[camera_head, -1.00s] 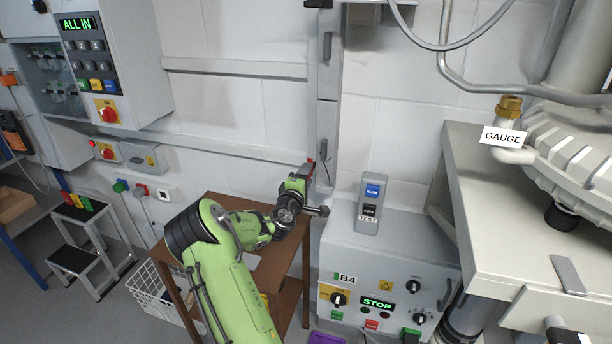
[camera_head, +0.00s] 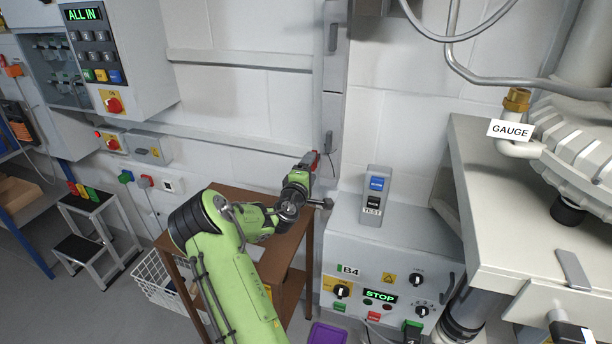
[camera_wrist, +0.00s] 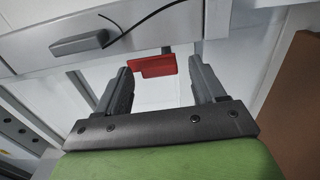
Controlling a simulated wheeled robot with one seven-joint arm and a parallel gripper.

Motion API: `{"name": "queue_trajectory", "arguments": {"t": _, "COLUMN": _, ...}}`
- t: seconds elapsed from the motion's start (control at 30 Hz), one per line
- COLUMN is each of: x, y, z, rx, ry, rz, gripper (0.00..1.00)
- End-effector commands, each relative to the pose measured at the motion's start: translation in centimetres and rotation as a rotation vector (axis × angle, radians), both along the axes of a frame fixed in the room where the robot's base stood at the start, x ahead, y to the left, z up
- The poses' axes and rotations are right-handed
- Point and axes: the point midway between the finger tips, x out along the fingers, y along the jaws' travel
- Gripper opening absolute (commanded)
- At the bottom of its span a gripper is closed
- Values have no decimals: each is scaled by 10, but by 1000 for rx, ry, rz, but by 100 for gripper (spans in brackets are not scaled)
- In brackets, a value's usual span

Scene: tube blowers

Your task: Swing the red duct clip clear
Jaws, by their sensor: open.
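The red duct clip (camera_wrist: 154,66) is a small flat red tab on the pale wall duct. In the wrist view it shows ahead of and between my two fingers, with a visible gap on each side. In the head view a small red part (camera_head: 310,159) shows at the arm's tip, by the duct (camera_head: 331,110). My gripper (camera_wrist: 160,70) is open and empty, facing the clip. I cannot tell whether the clip lies fully between the fingertips or just beyond them. In the head view the fingers are small and partly hidden by the wrist.
A grey clip (camera_wrist: 78,43) with a dark cable sits on the duct beside the red one. Below the arm stands a brown table (camera_head: 232,195). The B4 cabinet (camera_head: 345,247) with a TEST box (camera_head: 376,190) on top is to the right.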

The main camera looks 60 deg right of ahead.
Motion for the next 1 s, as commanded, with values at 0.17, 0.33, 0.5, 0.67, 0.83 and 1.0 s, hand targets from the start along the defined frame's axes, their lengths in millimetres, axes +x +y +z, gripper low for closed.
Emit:
{"name": "queue_trajectory", "arguments": {"t": 0.17, "x": -3, "y": 35, "z": -2, "rx": 4, "ry": 2, "rz": 4, "gripper": 69}}
{"name": "queue_trajectory", "arguments": {"t": 0.33, "x": -11, "y": 85, "z": -4, "rx": 5, "ry": 4, "rz": 5, "gripper": 69}}
{"name": "queue_trajectory", "arguments": {"t": 0.5, "x": -18, "y": 128, "z": -3, "rx": 3, "ry": 3, "rz": 6, "gripper": 69}}
{"name": "queue_trajectory", "arguments": {"t": 0.67, "x": -23, "y": 149, "z": -2, "rx": 2, "ry": 1, "rz": 2, "gripper": 69}}
{"name": "queue_trajectory", "arguments": {"t": 0.83, "x": -24, "y": 153, "z": 0, "rx": 1, "ry": 0, "rz": 1, "gripper": 69}}
{"name": "queue_trajectory", "arguments": {"t": 1.0, "x": -24, "y": 153, "z": 0, "rx": 1, "ry": 0, "rz": 1, "gripper": 69}}
